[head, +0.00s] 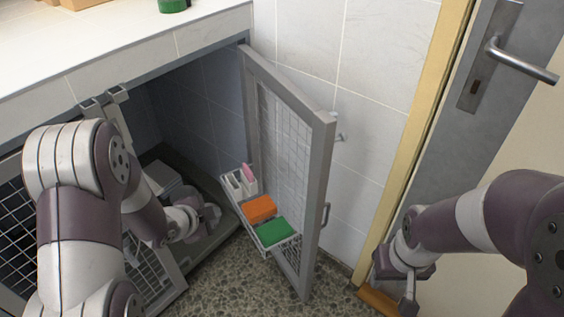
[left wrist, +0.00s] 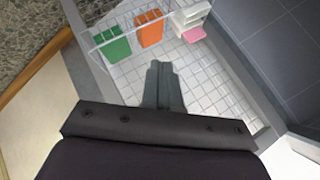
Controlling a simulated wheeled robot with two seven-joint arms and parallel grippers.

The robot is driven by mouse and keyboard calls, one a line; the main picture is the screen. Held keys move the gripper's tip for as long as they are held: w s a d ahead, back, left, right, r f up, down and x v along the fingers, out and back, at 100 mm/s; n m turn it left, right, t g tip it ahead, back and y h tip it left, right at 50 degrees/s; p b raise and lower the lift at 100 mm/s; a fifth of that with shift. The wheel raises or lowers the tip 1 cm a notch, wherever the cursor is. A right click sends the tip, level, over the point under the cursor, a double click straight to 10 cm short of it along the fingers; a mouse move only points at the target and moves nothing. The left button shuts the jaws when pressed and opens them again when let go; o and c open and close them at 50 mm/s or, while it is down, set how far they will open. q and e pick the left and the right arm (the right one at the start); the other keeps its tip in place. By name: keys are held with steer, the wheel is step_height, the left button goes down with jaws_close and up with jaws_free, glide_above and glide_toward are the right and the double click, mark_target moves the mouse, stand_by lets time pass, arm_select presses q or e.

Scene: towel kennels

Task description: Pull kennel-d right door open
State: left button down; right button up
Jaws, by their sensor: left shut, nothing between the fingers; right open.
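The right kennel door (head: 290,150), a grey frame with wire mesh, stands wide open, swung out toward the tiled wall. Its handle (head: 326,214) is on the free edge, facing right. A wire rack (head: 285,246) on its inner side holds green, orange, pink and white items. My left gripper (head: 211,214) is shut and empty in the kennel opening, left of the rack; contact with the door cannot be told. In the left wrist view its closed fingers (left wrist: 163,80) lie before the mesh. My right gripper (head: 397,288) is open and empty, low at the right, apart from the kennel door.
The other kennel door (head: 150,275) stands at the left, partly behind my left arm. A pale box (head: 162,177) is inside the kennel. A counter (head: 120,45) runs above. A room door with a lever handle (head: 520,62) is at the right. Speckled floor (head: 240,275) lies below.

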arm_select(q)
steer(key=w+d+r+m+t+h+p, duration=0.1)
steer(key=d+r+m+t+h, duration=0.1)
steer(key=d+r+m+h, duration=0.3)
steer(key=m+h+p, duration=0.1)
steer(key=m+h, duration=0.6)
steer(key=m, duration=0.2)
glide_toward(308, 171)
steer(key=shift+g, duration=0.4)
steer(key=x, duration=0.2)
steer(key=b+x, duration=0.1)
steer(key=x, duration=0.1)
steer(key=b+x, duration=0.1)
steer(key=x, duration=0.2)
steer(key=shift+a+r, duration=0.1)
steer(key=shift+r, duration=0.15)
arm_select(e)
steer(key=shift+a+r, duration=0.1)
steer(key=shift+r, duration=0.25)
